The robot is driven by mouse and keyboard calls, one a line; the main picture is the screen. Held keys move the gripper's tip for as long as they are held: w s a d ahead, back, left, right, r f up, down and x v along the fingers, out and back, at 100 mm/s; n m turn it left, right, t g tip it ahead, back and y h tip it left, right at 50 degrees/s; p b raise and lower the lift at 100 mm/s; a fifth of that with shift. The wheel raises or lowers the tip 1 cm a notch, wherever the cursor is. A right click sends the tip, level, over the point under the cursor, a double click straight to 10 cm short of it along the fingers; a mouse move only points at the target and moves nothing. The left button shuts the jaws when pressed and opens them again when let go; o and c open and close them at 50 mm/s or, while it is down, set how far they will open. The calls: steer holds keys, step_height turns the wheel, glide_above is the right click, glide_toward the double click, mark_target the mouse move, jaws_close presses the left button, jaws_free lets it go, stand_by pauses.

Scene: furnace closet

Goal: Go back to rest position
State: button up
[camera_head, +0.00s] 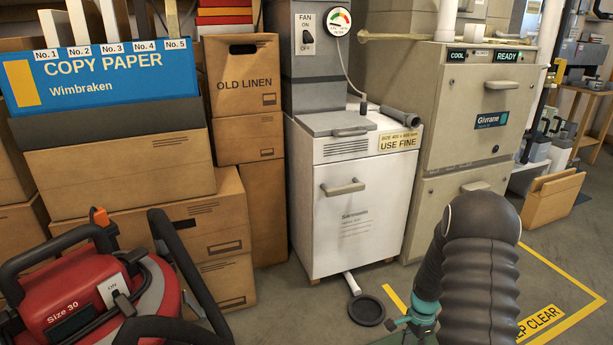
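My arm, in a dark ribbed sleeve, rises at the lower right of the head view and bends over toward the floor. A teal part (425,308) shows at its lower left, at what looks like the end of my arm. My gripper's fingers cannot be made out there, so I cannot tell whether they are open or shut, or whether they hold anything. The arm hides part of the floor and the lower front of the beige furnace (478,110).
A white cabinet (352,215) stands mid-view, with a round black floor piece (366,310) before it. Stacked cartons (120,170) and a red machine (95,300) crowd the left. A yellow-marked "KEEP CLEAR" floor area (541,319) lies right. An open brown box (552,199) stands beyond.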

steer(key=s+a+r+n+t+p, duration=0.2)
steer(key=s+a+r+n, duration=0.3)
steer(key=r, duration=1.1)
steer(key=s+a+r+n+t+p, duration=0.2)
steer(key=s+a+r+n+p, duration=0.3)
steer(key=s+r, duration=0.6)
steer(key=s+a+r+n+t+p, duration=0.3)
steer(key=s+a+r+n, duration=0.2)
steer(key=r, duration=1.8)
steer(key=s, duration=0.3)
steer(key=shift+r+p, duration=0.2)
steer(key=shift+p, duration=0.15)
steer(key=shift+a, duration=0.1)
